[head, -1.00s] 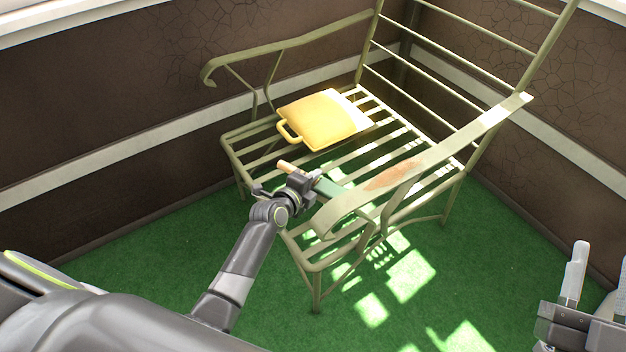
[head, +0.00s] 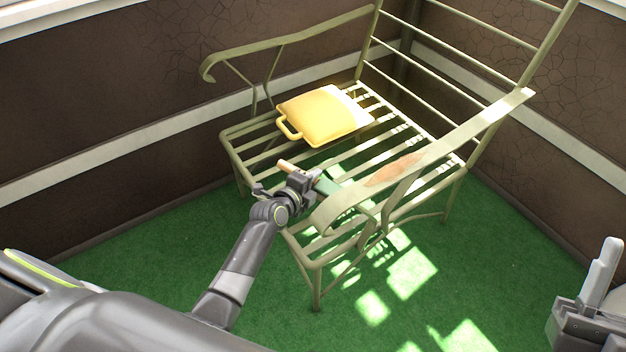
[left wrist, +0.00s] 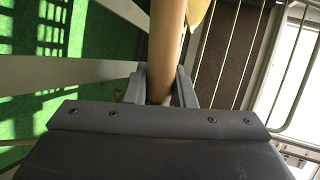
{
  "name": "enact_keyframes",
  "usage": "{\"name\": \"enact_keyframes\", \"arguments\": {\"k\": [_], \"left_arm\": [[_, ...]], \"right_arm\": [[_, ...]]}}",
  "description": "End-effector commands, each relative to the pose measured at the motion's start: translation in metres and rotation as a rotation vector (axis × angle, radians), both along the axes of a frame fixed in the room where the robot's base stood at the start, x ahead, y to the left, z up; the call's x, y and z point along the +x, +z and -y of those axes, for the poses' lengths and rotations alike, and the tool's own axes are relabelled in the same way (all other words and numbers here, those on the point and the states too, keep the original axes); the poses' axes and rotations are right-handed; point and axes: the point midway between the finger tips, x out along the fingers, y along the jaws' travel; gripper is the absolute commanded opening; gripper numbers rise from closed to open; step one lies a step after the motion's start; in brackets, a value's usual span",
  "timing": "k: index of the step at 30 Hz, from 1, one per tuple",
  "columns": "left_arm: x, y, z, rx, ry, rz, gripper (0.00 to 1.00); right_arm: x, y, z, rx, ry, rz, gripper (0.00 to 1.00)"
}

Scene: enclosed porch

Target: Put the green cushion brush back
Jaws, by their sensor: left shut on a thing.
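The green cushion brush (head: 329,187) is in my left gripper (head: 303,181), at the front edge of the slatted bench seat in the head view. Its pale wooden handle end sticks out on the far left side of the jaws and its green part on the right. In the left wrist view the round wooden handle (left wrist: 166,42) runs between the two fingers, with my left gripper (left wrist: 160,88) shut on it. I cannot tell whether the brush touches the slats. My right gripper (head: 607,285) is at the right edge, partly cut off, with its fingers apart and nothing seen between them.
A yellow cushion (head: 325,115) with a handle loop lies on the bench (head: 372,210). The near armrest (head: 425,160), with a rusty patch, rises just right of my left gripper. Brown walls stand behind. Green carpet (head: 150,265) is clear in front.

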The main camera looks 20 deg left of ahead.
Motion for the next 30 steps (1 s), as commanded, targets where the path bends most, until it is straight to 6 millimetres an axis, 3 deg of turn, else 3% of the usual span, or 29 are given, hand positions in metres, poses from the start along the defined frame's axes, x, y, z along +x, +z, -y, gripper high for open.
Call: {"name": "enact_keyframes", "arguments": {"k": [28,29,30], "left_arm": [[0.000,-0.013,0.000,0.000,0.000,0.001,0.00],[0.000,-0.012,0.000,0.000,0.000,0.001,0.27],[0.000,-0.012,0.000,0.000,0.000,0.001,0.32]], "right_arm": [[0.000,-0.016,0.000,0.000,0.000,-0.001,0.45],[0.000,-0.015,0.000,0.000,0.000,-0.001,0.45],[0.000,-0.015,0.000,0.000,0.000,-0.001,0.45]]}}
